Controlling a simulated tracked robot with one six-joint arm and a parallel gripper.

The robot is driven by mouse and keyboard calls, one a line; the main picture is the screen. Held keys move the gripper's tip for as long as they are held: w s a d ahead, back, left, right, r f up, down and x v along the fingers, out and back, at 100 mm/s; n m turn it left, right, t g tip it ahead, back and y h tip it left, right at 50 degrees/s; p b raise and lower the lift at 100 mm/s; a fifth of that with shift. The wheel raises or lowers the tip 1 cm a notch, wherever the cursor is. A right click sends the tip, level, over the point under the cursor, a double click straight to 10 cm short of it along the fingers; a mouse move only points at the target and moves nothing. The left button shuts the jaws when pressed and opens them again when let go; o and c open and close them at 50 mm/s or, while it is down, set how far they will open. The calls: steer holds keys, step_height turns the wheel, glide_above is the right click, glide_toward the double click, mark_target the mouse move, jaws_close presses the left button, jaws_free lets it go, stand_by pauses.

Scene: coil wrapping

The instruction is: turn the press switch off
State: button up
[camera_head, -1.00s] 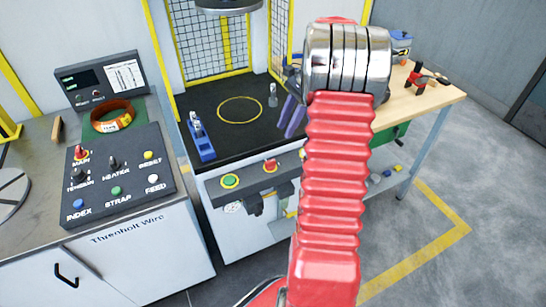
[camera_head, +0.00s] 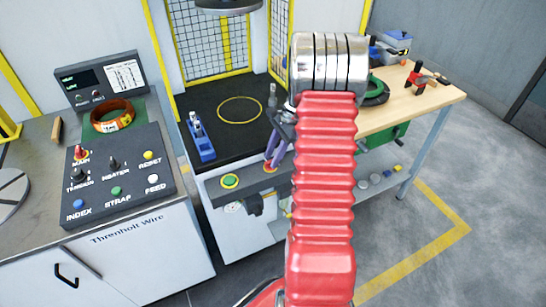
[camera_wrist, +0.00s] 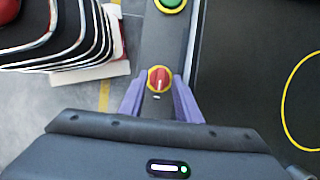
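The press switch (camera_wrist: 159,78) is a red rotary knob on a yellow round base, set in the grey front panel of the press. A white mark shows on the panel just below it in the wrist view. In the head view the switch (camera_head: 269,168) is partly hidden by my gripper (camera_head: 273,150). My gripper (camera_wrist: 159,86) is open, with its purple fingers on the left and right of the knob's lower part in the wrist view. A gap shows between each finger and the knob. I cannot tell how far above the panel the fingertips are.
A green button (camera_head: 230,181) sits left of the switch on the same panel. A blue tool (camera_head: 201,141) stands on the black press bed (camera_head: 225,110). A control console (camera_head: 118,175) is at left, a wooden workbench (camera_head: 430,97) at right.

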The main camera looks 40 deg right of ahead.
steer(key=shift+a+f, duration=0.2)
steer(key=shift+f, duration=0.25)
jaws_close()
steer(key=shift+s+d, duration=0.1)
steer(key=shift+d, duration=0.15)
steer(key=shift+a, duration=0.15)
